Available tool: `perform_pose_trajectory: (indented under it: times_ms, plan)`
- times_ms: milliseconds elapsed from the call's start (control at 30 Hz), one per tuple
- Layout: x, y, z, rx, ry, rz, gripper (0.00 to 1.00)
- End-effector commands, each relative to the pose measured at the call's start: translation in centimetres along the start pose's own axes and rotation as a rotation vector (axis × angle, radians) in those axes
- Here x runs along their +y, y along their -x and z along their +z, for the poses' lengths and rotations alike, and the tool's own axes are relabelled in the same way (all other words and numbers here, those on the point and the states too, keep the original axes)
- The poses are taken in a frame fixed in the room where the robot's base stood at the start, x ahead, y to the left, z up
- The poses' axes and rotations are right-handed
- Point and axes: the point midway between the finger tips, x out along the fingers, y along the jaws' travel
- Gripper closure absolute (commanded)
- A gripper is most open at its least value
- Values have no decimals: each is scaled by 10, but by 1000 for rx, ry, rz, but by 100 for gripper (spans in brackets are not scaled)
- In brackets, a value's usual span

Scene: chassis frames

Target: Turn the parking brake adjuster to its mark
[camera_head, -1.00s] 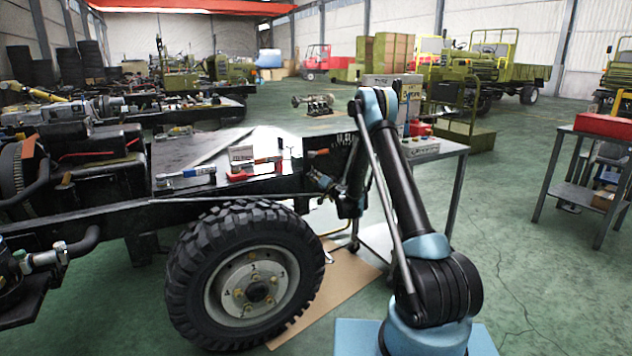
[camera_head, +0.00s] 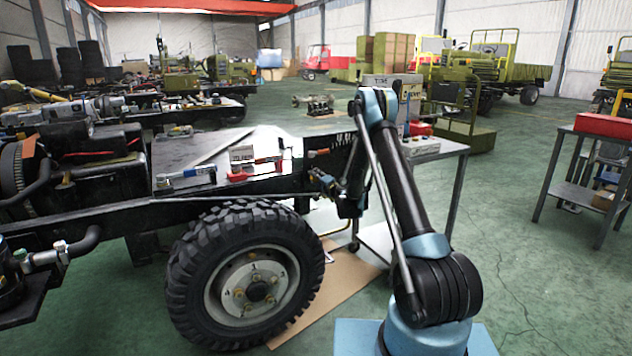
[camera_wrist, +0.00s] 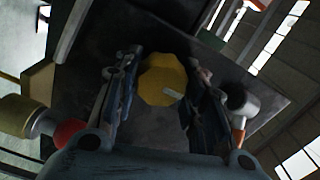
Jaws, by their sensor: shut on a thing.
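The parking brake adjuster appears to be the yellow many-sided knob (camera_wrist: 160,78) on a dark plate in the wrist view. A short pale bar on its face points toward the lower right. My gripper (camera_wrist: 163,72) has one finger on each side of the knob and is shut on it. The right finger hides part of the knob's edge. I cannot make out a separate target mark. In the head view, my gripper (camera_head: 320,178) is at the end of the dark chassis frame (camera_head: 130,217), and the knob cannot be made out there.
A large tyre (camera_head: 190,285) stands just below the frame. A grey table (camera_head: 440,152) stands behind my arm.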

Motion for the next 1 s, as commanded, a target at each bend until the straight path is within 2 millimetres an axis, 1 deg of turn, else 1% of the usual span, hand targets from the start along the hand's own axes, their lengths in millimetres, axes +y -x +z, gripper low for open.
perform_pose_trajectory:
  times_ms: [33,200,233,300,667,767,1000]
  plan:
    - [2,1,-5,9,1,3,86]
    - [2,1,-5,9,2,3,86]
    - [2,1,-5,9,2,3,55]
    - [2,1,-4,8,2,3,41]
    - [1,2,-2,3,2,1,41]
    - [1,10,-2,3,2,1,41]
    - [2,45,-2,4,1,2,41]
